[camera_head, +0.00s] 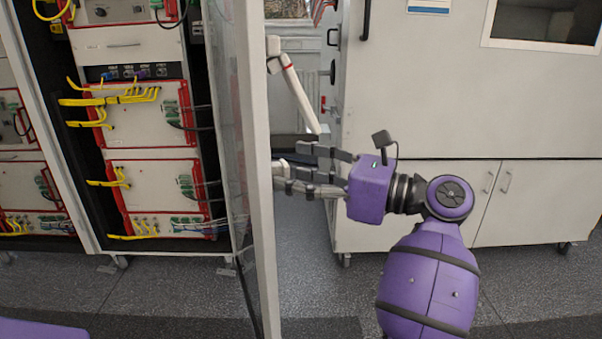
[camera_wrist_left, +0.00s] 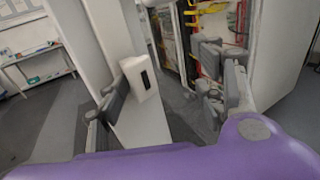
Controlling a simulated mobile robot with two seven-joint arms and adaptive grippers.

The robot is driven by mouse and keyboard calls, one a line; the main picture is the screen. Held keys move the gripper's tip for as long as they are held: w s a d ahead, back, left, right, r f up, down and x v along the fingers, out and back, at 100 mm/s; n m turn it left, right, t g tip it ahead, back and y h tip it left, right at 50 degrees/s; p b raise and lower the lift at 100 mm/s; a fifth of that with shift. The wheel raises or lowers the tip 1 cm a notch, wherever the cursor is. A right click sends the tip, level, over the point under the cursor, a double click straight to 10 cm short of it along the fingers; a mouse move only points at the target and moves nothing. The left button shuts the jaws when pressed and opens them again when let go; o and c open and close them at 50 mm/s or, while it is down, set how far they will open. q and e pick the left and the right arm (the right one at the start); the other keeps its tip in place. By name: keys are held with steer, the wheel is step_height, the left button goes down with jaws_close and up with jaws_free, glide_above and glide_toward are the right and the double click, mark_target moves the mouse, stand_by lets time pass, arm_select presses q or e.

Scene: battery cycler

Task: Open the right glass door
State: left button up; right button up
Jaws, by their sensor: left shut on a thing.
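The right glass door (camera_head: 256,110) stands swung out from the rack cabinet (camera_head: 75,140), seen nearly edge-on, with its glass (camera_head: 229,120) facing the rack. My left gripper (camera_head: 290,178) is at the outer side of the door's white frame, at about mid height, shut on the door. Its fingertips are partly hidden in the head view. In the left wrist view, the fingers of the left gripper (camera_wrist_left: 170,95) are spread around the door edge region, one against a white block with a black slot (camera_wrist_left: 145,78) on the white frame. My right gripper is not in view.
Racked units (camera_head: 150,185) with yellow cables fill the open cabinet. A large white cabinet (camera_head: 420,110) stands behind my arm. Grey floor (camera_head: 310,270) is clear around the door's lower part. A bench (camera_wrist_left: 38,58) stands at the left in the left wrist view.

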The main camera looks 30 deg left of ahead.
arm_select(q)
steer(key=shift+w+d, duration=0.1)
steer(key=shift+w, duration=0.15)
steer(key=w+d, duration=0.1)
steer(key=d, duration=1.1)
steer(key=shift+w, duration=0.15)
